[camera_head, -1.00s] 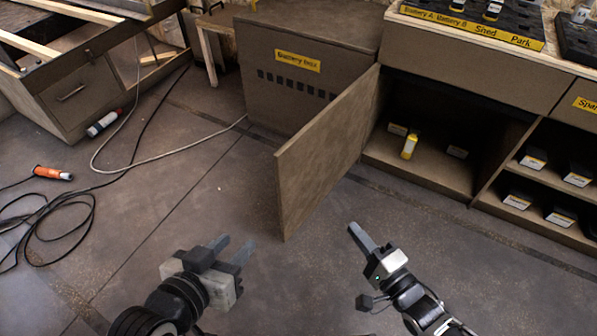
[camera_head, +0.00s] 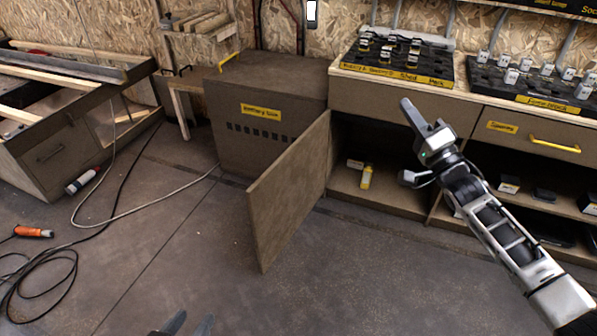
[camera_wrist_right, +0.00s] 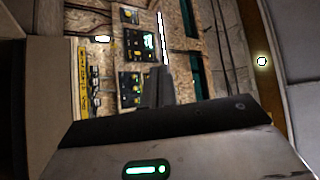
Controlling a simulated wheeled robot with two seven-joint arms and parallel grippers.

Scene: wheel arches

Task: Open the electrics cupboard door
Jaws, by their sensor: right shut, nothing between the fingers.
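The brown cupboard door (camera_head: 290,195) stands swung wide open, jutting out over the floor from the left side of a dark cupboard opening (camera_head: 375,140). A yellow and white item (camera_head: 366,177) and small labelled pieces are inside. I cannot read a label naming this cupboard. My right gripper (camera_head: 425,118) is shut and empty, raised in front of the drawer fronts to the right of the door and apart from it. Its shut fingers also show in the right wrist view (camera_wrist_right: 158,88). My left gripper (camera_head: 189,326) shows only its fingertips at the bottom edge, spread apart and empty, below the door.
The battery box (camera_head: 255,150) stands left of the door. The worktop above the cupboard holds black trays (camera_head: 395,62) of small parts. A drawer (camera_head: 535,135) with a yellow handle is at right. A cable (camera_head: 60,265) lies on the left floor. The middle floor is clear.

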